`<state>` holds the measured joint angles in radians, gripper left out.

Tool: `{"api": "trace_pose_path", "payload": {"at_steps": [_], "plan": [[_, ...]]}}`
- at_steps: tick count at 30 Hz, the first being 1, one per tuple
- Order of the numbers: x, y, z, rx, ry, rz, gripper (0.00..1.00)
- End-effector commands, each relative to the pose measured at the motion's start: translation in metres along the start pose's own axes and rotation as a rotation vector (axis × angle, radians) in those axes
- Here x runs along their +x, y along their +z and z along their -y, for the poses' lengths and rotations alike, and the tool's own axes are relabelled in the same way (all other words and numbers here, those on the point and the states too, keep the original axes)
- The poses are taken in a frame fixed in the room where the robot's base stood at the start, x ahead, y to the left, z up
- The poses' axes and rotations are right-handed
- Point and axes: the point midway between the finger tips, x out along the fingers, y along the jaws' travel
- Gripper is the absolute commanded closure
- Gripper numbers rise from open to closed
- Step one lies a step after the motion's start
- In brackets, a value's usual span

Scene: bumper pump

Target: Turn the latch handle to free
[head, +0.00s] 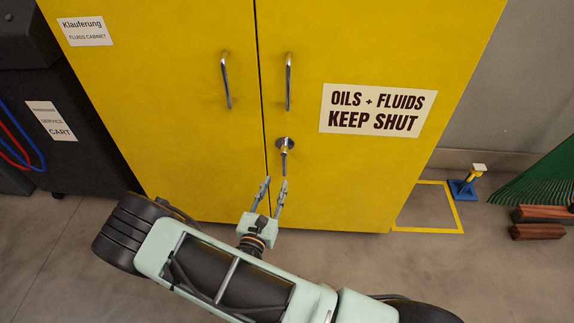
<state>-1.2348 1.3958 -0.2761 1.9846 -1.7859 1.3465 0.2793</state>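The latch handle (284,160) is a small metal lever hanging straight down from a round boss on the right door of the yellow cabinet (190,140), close to the seam between the doors. My gripper (274,182) is just below and slightly left of the lever in the picture. Its two fingers are apart, pointing up toward the cabinet, with nothing between them. The lever's lower end shows above the right fingertip. I cannot tell the depth gap between them. Both cabinet doors are closed.
Two vertical metal door pulls (226,81) (289,82) stand out above the latch. A black service cart (75,125) is at the left. A yellow floor outline (430,229), a blue-and-yellow stand (466,186) and a green rake-like object (540,180) are at the right.

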Motion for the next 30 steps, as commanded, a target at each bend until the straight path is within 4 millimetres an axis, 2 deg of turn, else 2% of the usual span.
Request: {"api": "trace_pose_path", "payload": {"at_steps": [5,12,18,24,30], "plan": [[0.016,-0.002,-0.001,-0.002,0.003,0.000,0.71],[0.062,-0.003,0.000,-0.001,0.001,0.000,0.71],[0.093,-0.002,-0.001,0.000,0.003,0.000,0.71],[0.106,-0.001,-0.001,-0.002,0.002,-0.001,0.71],[0.107,-0.001,-0.001,-0.002,0.003,-0.001,0.71]]}}
